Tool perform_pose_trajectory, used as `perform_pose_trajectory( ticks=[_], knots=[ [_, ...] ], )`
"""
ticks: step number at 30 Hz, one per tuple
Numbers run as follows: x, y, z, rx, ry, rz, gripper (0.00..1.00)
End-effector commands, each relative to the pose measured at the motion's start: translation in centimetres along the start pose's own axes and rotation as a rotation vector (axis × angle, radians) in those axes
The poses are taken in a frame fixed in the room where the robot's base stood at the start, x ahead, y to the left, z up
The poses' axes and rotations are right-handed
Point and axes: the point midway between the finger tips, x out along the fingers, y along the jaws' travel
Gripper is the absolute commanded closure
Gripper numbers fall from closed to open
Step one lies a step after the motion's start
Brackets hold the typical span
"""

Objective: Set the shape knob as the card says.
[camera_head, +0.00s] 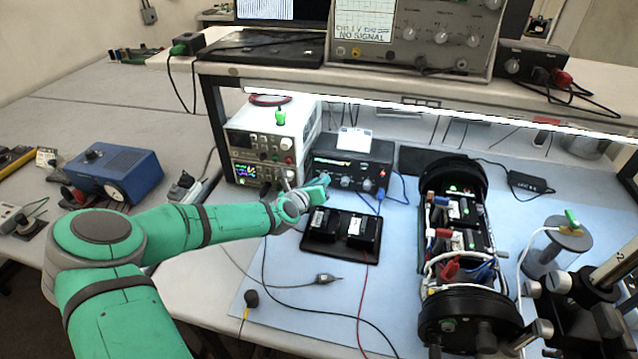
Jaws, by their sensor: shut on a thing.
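A black instrument box (380,160) stands under the shelf, with several knobs and a red light on its front. A white card (355,140) is propped on top of it; its writing is too small to read. My gripper (323,183) reaches in from the left to the left end of the box's front. It is shut on a knob there, seemingly the shape knob, which the fingers hide. The pointer direction of that knob and its label cannot be made out. Other knobs (345,181) show to the right of my gripper.
Pale stacked instruments (272,145) stand just left of the box. A black tray (322,239) with two dark modules lies in front. A large open cylinder (470,307) with wiring stands to the right. The lit shelf edge (440,112) hangs above. Loose cables cross the blue mat.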

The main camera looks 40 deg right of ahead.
Motion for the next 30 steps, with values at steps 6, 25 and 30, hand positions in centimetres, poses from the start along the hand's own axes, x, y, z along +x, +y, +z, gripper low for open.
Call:
perform_pose_trajectory(
  ticks=[6,25,30],
  knots=[
    [0.01,-0.25,0.06,0.146,0.0,0.059,1.0],
    [0.01,-0.29,0.06,0.294,-0.002,0.122,1.0],
    [0.02,-0.3,0.06,0.294,-0.002,0.122,1.0]
  ],
)
